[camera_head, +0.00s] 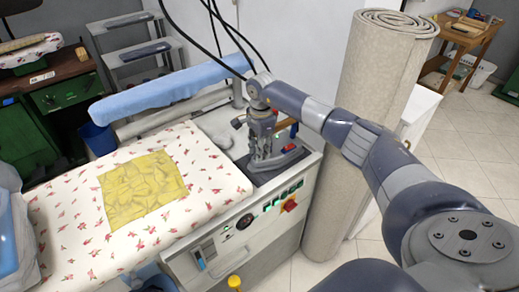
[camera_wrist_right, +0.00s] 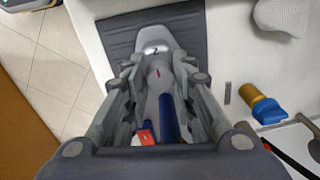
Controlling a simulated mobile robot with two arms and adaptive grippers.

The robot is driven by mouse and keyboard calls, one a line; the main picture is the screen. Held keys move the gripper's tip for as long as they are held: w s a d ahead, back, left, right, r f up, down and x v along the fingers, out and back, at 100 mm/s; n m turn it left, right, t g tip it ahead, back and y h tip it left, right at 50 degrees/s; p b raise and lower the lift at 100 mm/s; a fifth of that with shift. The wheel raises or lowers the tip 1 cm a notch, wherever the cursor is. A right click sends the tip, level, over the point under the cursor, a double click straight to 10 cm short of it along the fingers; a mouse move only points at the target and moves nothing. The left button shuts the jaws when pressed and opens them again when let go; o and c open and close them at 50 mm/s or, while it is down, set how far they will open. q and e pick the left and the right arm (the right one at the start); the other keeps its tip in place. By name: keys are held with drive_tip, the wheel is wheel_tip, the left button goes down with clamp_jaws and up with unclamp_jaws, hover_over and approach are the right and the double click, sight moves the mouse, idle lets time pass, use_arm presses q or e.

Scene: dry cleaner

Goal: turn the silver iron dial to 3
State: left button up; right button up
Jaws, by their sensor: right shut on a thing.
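The silver iron (camera_head: 283,159) rests on a dark pad (camera_head: 262,178) at the right end of the pressing table. My right gripper (camera_head: 262,150) points down over it. The fingers hide part of the iron. My left gripper is not in view.
A control panel with a red knob (camera_head: 289,205) is on the front. A rolled carpet (camera_head: 365,100) stands close on the right. Black cables hang above.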

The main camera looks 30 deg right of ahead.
drive_tip(key=o, duration=1.1)
drive_tip(key=shift+c, duration=0.2)
wheel_tip(320, 180, up, 12)
drive_tip(key=shift+s, duration=0.3)
